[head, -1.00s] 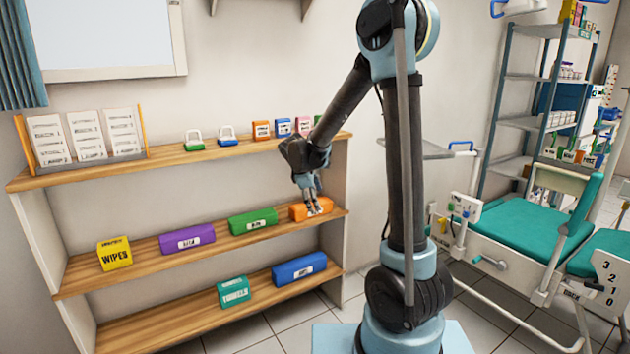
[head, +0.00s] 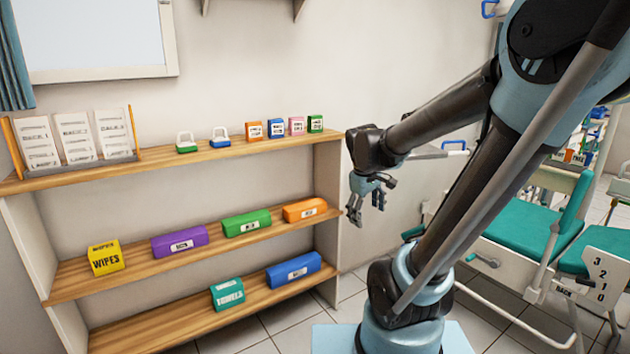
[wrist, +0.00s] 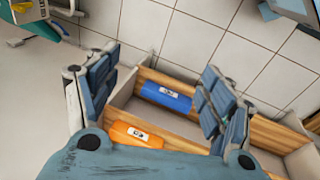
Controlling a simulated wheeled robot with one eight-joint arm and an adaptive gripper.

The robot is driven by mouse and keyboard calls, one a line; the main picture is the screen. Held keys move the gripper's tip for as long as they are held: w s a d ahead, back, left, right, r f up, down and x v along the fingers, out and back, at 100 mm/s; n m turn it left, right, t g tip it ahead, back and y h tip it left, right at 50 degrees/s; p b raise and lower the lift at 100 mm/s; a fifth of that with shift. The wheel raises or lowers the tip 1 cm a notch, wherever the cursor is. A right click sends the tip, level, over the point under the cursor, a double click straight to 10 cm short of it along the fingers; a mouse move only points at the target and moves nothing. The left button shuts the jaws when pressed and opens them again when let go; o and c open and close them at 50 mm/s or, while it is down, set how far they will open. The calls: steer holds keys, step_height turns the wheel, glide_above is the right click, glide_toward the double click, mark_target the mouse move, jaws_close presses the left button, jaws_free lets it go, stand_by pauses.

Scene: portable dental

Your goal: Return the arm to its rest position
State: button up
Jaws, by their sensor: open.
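My gripper (head: 367,204) hangs in the air to the right of the wooden shelf's end, with its fingers pointing down. It is open and empty, and its spread fingers also show in the wrist view (wrist: 160,95). My arm is bent and leans to the upper right in the head view. The orange case (head: 305,209) sits at the right end of the middle shelf, apart from the gripper. It also shows in the wrist view (wrist: 137,134), between the fingers but farther off.
The shelf unit (head: 262,238) also holds a green case (head: 246,222), a purple case (head: 180,241), yellow wipes (head: 106,257), a blue case (head: 293,270) and a teal towels box (head: 227,293). A teal dental chair (head: 510,230) stands at right. Tiled floor is clear before the shelf.

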steer(key=s+d+f+m, duration=0.2)
steer(key=s+f+m, duration=0.1)
steer(key=s, duration=0.4)
steer(key=s+d+f+m+y, duration=0.1)
steer(key=s+f+m, duration=0.2)
steer(key=s, duration=0.5)
steer(key=shift+s+d+f+m+g+y, duration=0.2)
steer(key=shift+d+m+g+y, duration=0.15)
steer(key=shift+m, duration=0.35)
